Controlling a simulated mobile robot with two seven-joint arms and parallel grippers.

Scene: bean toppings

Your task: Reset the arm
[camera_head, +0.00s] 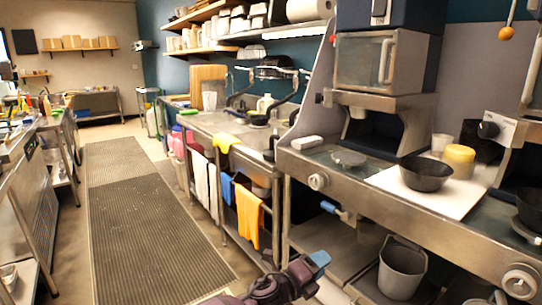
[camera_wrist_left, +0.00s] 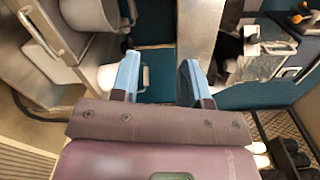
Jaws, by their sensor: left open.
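My left gripper (camera_head: 320,262) shows at the bottom middle of the head view, in front of the steel counter and apart from it. Its blue fingertips also show in the left wrist view (camera_wrist_left: 158,82), spread apart with nothing between them. The right gripper is in neither view. A black bowl (camera_head: 427,174) and a yellow container (camera_head: 459,160) stand on a white board (camera_head: 452,203) on the counter, well above and to the right of the left gripper.
A grey bucket (camera_head: 402,268) sits on the shelf under the steel counter (camera_head: 345,178). A sink table with yellow and blue cloths (camera_head: 250,216) stands farther back. A long floor mat (camera_head: 140,210) runs along the open aisle at the left.

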